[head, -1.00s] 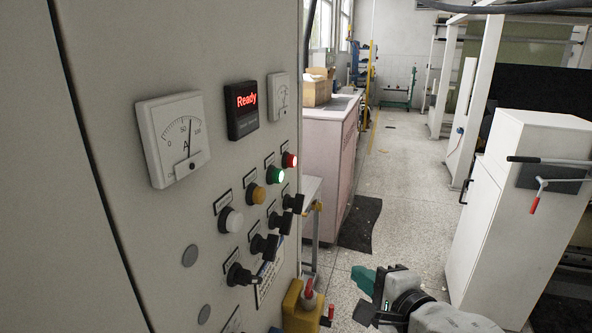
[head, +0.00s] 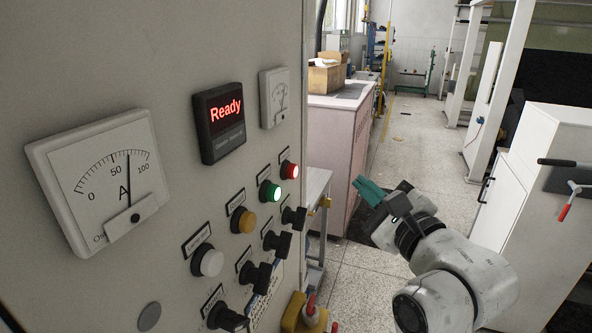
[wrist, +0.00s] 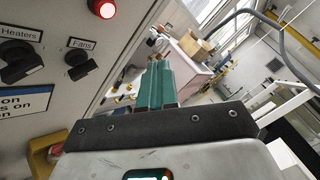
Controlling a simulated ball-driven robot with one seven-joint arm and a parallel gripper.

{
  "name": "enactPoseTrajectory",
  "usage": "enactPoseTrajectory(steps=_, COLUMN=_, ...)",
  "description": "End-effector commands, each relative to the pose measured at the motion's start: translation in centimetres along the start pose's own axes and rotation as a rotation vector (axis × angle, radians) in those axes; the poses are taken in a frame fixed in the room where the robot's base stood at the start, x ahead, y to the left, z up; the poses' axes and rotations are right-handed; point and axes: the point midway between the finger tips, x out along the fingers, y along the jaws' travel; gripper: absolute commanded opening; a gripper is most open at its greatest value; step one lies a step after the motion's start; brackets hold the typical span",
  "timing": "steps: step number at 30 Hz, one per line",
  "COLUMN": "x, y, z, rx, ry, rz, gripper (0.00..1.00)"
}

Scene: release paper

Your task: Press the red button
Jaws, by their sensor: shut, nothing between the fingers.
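The red button (head: 289,170) is lit and sits at the far right end of the row of round buttons on the control panel. In the wrist view the red button (wrist: 104,9) is at the top left, above the Fans label. My gripper (head: 364,186) has green fingers and is to the right of the panel in the head view, apart from the button. In the wrist view the fingers of my gripper (wrist: 157,75) are together and empty, to the right of and below the button.
Green (head: 269,191), yellow (head: 242,219) and white (head: 207,261) buttons line the panel beside the red one. Black rotary switches (head: 276,243) sit below them. A display (head: 222,120) reads Ready. A pink cabinet (head: 338,145) stands behind. The floor aisle (head: 405,150) is open.

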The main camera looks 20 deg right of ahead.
Motion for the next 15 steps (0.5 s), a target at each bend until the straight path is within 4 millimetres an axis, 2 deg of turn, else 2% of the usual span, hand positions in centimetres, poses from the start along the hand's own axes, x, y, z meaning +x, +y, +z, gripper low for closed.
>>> enactPoseTrajectory(steps=5, x=0.5, y=0.5, z=0.3, rx=-0.001, ry=0.0, rz=0.002, gripper=0.0)
enactPoseTrajectory(steps=15, x=3.5, y=2.7, z=2.4, rx=-0.002, ry=-0.001, rz=0.003, gripper=0.0)
